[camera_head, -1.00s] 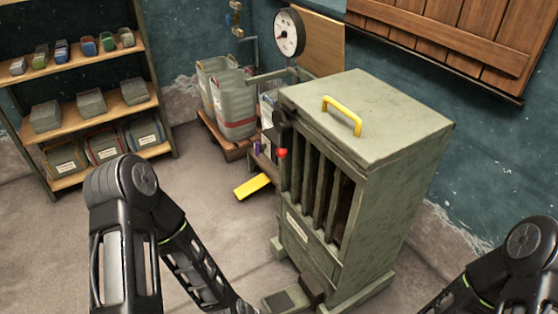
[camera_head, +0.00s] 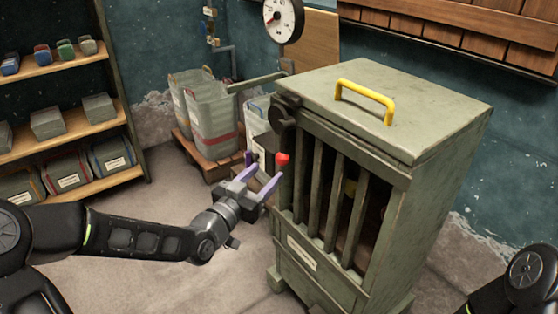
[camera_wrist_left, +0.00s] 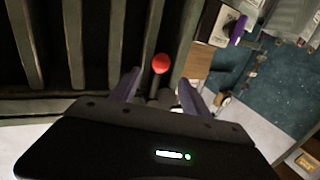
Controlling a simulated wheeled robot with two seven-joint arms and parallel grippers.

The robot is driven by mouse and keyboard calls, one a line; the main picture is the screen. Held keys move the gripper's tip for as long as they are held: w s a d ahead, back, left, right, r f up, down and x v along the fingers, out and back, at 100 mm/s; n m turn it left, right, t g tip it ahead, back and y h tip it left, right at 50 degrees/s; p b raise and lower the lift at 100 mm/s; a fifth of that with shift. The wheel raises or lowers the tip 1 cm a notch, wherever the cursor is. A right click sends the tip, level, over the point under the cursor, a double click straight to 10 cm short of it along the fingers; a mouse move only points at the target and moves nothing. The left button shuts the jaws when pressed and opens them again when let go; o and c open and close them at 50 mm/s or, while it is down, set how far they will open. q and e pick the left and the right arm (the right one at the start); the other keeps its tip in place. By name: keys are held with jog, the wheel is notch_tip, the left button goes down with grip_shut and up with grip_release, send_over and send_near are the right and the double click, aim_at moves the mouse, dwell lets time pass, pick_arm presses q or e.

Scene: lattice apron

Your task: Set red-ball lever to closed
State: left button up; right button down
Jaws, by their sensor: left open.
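The red-ball lever (camera_head: 283,159) is on the left front edge of a green-grey slatted cabinet (camera_head: 432,170), its red ball facing outward. In the left wrist view the red ball (camera_wrist_left: 160,63) shows ahead of the fingertips, roughly between them, with a short dark stem below it. My left gripper (camera_head: 261,177) is open, with its purple fingers just left of and below the ball in the head view. I see no contact with the ball. My right gripper is out of view; only part of my right arm shows at the lower right.
A yellow handle (camera_head: 365,100) is on the cabinet top. Grey bins (camera_head: 212,120) stand on a pallet behind my left gripper. A shelf (camera_head: 75,128) with boxes stands at the left. The floor in front of the shelf is open.

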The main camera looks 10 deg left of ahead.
aim_at(279, 161)
pick_arm(q)
jog(key=b+x, duration=0.1)
jog(key=x, duration=0.7)
jog(key=shift+b, duration=0.35)
jog(key=shift+s, duration=0.1)
jog(key=shift+c, duration=0.2)
grip_shut()
dwell(0.8)
